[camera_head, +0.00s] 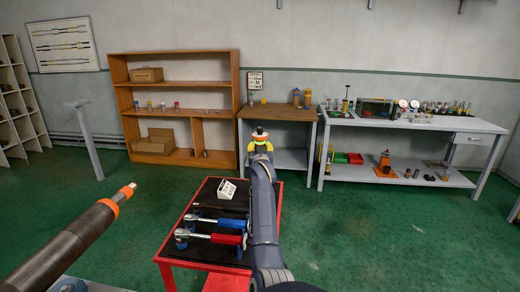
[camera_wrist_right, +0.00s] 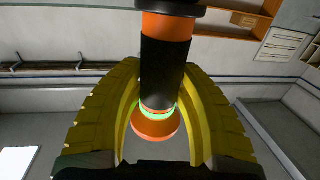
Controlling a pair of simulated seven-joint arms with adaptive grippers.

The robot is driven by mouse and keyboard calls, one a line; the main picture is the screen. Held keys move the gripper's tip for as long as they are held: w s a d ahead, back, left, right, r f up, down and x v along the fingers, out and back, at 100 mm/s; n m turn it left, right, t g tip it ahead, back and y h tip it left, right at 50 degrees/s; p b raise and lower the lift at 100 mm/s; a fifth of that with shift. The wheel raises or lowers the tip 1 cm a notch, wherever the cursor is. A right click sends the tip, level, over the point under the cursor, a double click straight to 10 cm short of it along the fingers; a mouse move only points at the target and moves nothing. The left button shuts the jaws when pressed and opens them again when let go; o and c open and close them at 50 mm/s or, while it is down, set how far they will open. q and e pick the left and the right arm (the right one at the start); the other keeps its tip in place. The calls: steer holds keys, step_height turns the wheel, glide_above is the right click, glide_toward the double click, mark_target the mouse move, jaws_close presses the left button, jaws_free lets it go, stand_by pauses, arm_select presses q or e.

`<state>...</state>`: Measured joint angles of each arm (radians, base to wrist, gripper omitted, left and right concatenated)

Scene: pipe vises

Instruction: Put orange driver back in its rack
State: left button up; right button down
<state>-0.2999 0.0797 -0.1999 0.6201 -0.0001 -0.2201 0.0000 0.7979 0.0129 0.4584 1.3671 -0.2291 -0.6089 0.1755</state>
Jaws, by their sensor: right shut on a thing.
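My right gripper (camera_head: 261,146) is up in front of the wooden side table, above the far end of the red cart. In the right wrist view its yellow fingers (camera_wrist_right: 160,125) are closed around the orange driver (camera_wrist_right: 165,70), a black cylinder with orange bands and a flared orange end. The rest of the driver runs out of that view at the top. The rack on the cart shows blue holders (camera_head: 181,238). A blue-handled driver (camera_head: 228,223) and a red-handled driver (camera_head: 225,239) lie across it. My right arm hides part of the rack's right side. My left gripper is out of view.
The red cart (camera_head: 168,262) has a black top with a white block (camera_head: 227,190) on it. A dark tube with an orange band (camera_head: 75,240) juts in from lower left. Shelves (camera_head: 233,90) and a workbench (camera_head: 430,122) line the back wall. Green floor is open at right.

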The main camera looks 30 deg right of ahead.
steer(key=shift+f, duration=4)
stand_by(4.0)
